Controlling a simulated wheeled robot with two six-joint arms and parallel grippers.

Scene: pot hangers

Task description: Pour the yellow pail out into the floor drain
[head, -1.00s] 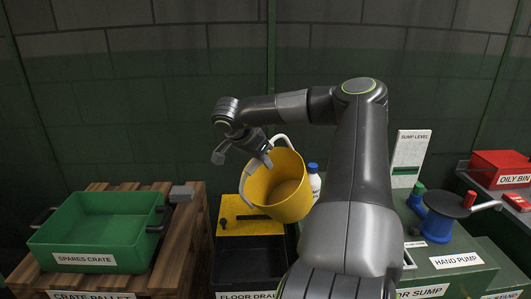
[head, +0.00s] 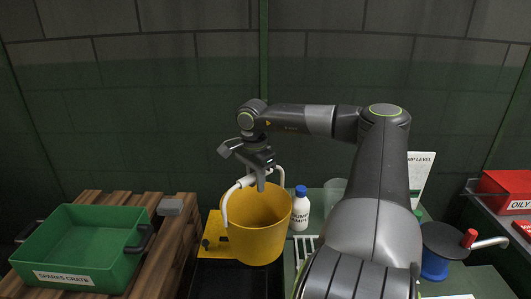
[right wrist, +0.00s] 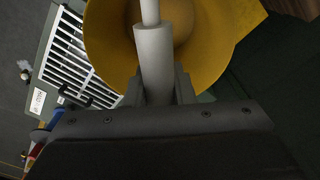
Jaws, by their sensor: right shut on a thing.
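The yellow pail (head: 258,232) hangs nearly upright over the floor drain. Its white handle (head: 226,205) stands up into my right gripper (head: 256,176), which is shut on the handle. The right wrist view shows the white handle grip (right wrist: 153,60) between the fingers and the pail's open mouth (right wrist: 105,40) beyond. The inside that shows is plain yellow; I cannot tell whether anything lies at the bottom. The floor drain, a black basin (head: 225,281) with a yellow back plate (head: 212,240), is partly hidden behind the pail. My left gripper is not in view.
The green spares crate (head: 85,245) stands on a wooden pallet (head: 172,240) at the left. A white bottle with a blue cap (head: 300,212) stands close to the pail's right. A grating (right wrist: 75,55), a hand pump (head: 450,240) and a red oily bin (head: 505,192) are further right.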

